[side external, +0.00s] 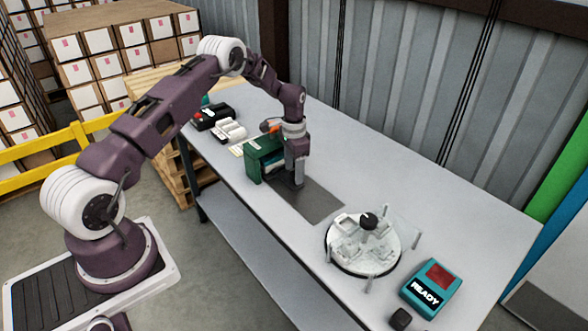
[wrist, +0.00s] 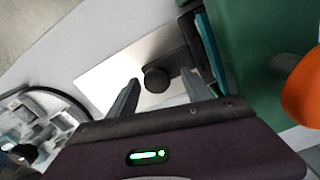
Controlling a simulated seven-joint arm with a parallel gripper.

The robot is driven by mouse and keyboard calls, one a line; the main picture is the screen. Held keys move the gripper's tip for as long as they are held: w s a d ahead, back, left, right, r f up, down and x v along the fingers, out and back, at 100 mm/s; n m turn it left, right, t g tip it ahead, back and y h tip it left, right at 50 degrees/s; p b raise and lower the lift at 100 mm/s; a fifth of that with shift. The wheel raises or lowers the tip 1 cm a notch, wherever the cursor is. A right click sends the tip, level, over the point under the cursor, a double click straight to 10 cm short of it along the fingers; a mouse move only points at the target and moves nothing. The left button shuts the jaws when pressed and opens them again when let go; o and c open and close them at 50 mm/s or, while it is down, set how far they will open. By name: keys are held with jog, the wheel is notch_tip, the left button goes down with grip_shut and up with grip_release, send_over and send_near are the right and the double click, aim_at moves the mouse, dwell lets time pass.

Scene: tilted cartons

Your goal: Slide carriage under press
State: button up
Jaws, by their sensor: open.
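The green press (side external: 256,163) stands on the bench beside a grey plate (side external: 318,205). In the wrist view the press (wrist: 250,40) fills the right side, with its orange handle (wrist: 302,92) at the edge. The carriage (wrist: 180,57) is a dark piece with a round black knob (wrist: 157,80), lying over the plate (wrist: 105,75) close to the press. My gripper (side external: 296,182) is low over the plate, just right of the press. In the wrist view my gripper (wrist: 160,88) is open, with the knob between its fingers. Contact with the knob cannot be told. In the side view my gripper hides the carriage.
A round fixture (side external: 340,262) with a black knob stands toward the front of the bench. A teal box (side external: 420,305) reading READY and a small black object (side external: 401,318) are near it. White items (side external: 230,131) and a black device (side external: 211,117) lie behind the press.

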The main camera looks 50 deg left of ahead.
notch_tip(320, 180, up, 7)
jog(key=shift+f, duration=0.1)
jog(key=shift+d+r, duration=0.1)
jog(key=shift+r, duration=0.35)
jog(key=s+d+r+t, duration=0.1)
jog(key=s+d+r, duration=0.25)
jog(key=r, duration=0.35)
jog(key=s+d+r+n+t, duration=0.1)
jog(key=s+d+r, duration=0.25)
jog(key=r, duration=0.35)
jog(key=s+d+r, duration=0.2)
jog(key=d+r, duration=0.2)
jog(key=r, duration=0.4)
jog(key=s+d+r+n+t, duration=0.1)
jog(key=s+d+r, duration=0.2)
jog(key=s, duration=0.3)
jog(key=s+d+r+t, duration=0.1)
jog(key=s+d+r, duration=0.2)
jog(key=s, duration=0.3)
jog(key=s+d+f+n+t, duration=0.1)
jog(key=s+d+f, duration=0.1)
jog(key=s, duration=1.2)
jog(key=shift+d+f+t, duration=0.3)
jog(key=shift+d+f, duration=0.1)
jog(key=shift+d, duration=0.15)
